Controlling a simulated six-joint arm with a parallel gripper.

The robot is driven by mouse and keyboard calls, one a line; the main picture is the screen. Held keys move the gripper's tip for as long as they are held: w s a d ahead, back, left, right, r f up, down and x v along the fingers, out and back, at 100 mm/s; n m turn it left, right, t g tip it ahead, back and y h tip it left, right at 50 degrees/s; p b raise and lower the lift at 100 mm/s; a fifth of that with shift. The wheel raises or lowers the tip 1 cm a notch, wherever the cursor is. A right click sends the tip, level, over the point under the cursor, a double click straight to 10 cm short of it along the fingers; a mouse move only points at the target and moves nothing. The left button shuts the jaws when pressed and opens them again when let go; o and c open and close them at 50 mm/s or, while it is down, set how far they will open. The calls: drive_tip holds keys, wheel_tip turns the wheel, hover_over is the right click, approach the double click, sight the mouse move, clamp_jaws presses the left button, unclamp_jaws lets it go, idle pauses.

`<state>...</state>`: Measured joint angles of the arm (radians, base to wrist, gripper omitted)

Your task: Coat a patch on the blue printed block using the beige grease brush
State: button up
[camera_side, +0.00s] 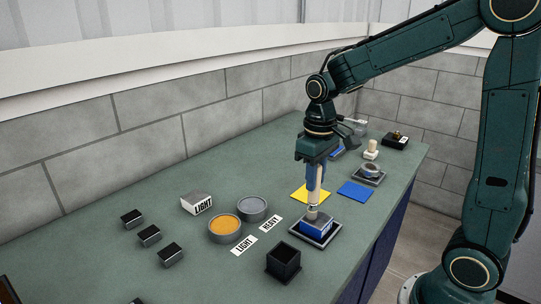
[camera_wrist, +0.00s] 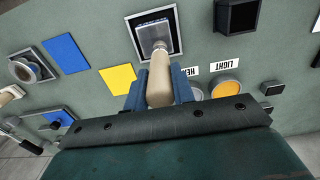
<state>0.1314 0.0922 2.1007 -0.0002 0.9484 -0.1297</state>
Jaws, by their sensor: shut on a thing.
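My gripper (camera_side: 314,178) is shut on the beige grease brush (camera_side: 313,197) and holds it nearly upright, bristle end down. In the wrist view the brush's beige handle (camera_wrist: 160,82) lies between the blue fingers. The blue printed block (camera_side: 316,228) sits in a dark square tray (camera_side: 333,238) below the brush. The brush's lower end is at the block's top; whether it touches cannot be told. In the wrist view the tray (camera_wrist: 131,24) shows beyond the brush tip, which partly hides the block.
An orange-filled pot (camera_side: 224,229) and a grey-filled pot (camera_side: 252,208) stand left of the tray, by LIGHT (camera_side: 244,246) and HEAVY (camera_side: 272,224) labels. A black open box (camera_side: 283,262) is in front. Yellow (camera_wrist: 118,78) and blue (camera_wrist: 65,53) squares lie flat nearby.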

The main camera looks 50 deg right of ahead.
drive_tip(key=s+r, duration=0.4)
drive_tip(key=r, duration=0.4)
drive_tip(key=shift+s, duration=0.3)
idle(0.4)
drive_tip(key=shift+r, duration=0.1)
idle(0.4)
